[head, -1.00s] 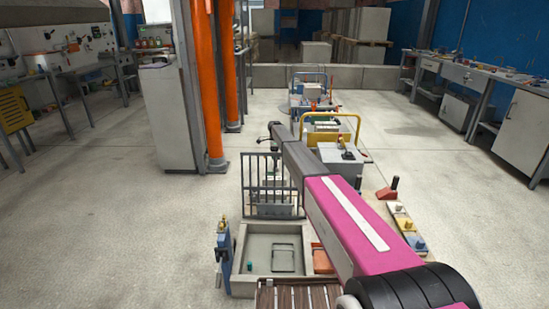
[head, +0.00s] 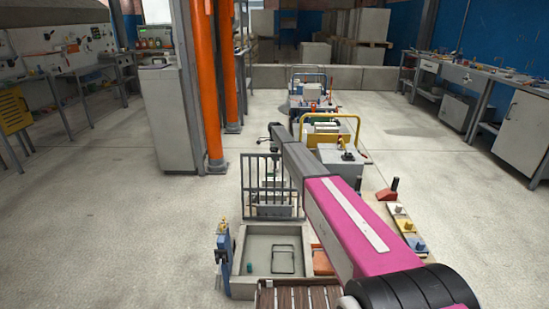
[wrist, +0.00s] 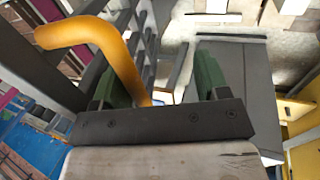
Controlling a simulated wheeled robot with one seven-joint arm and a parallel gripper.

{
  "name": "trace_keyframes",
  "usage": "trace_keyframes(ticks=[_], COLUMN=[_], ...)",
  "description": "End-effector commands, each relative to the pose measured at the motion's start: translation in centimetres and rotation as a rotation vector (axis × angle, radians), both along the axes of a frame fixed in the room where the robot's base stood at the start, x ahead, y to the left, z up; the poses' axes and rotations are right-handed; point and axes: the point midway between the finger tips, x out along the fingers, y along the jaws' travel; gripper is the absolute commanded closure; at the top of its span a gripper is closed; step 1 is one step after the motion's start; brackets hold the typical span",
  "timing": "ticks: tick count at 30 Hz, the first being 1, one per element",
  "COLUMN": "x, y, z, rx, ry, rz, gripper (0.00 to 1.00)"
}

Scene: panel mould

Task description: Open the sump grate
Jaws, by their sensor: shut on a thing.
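The sump grate (head: 268,190), a dark barred panel, stands about upright at the far edge of the pale sump basin (head: 240,284). The basin is uncovered. In the wrist view, dark bars of the grate (wrist: 122,22) show at the upper left. My gripper (wrist: 160,88) has two green-padded fingers. A bent orange handle (wrist: 88,32) runs from the upper left down to between them. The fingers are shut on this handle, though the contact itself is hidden.
A small green cylinder (head: 250,267) and a thin dark wire frame (head: 284,259) are inside the basin. A blue post (head: 223,255) stands at its left. Brown slats (head: 300,296) lie in front. A board with coloured knobs (head: 404,224) is right. Open floor lies left.

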Motion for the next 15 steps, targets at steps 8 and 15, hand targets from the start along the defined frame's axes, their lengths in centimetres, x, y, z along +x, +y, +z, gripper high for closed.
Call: trace_keyframes(ticks=[8,15], x=[0.65,0.82], y=[0.14,0.14], z=[-0.14,0.36], rx=[0.002,0.002], ry=[-0.013,-0.013], rz=[-0.004,-0.004], gripper=[0.53,0.53])
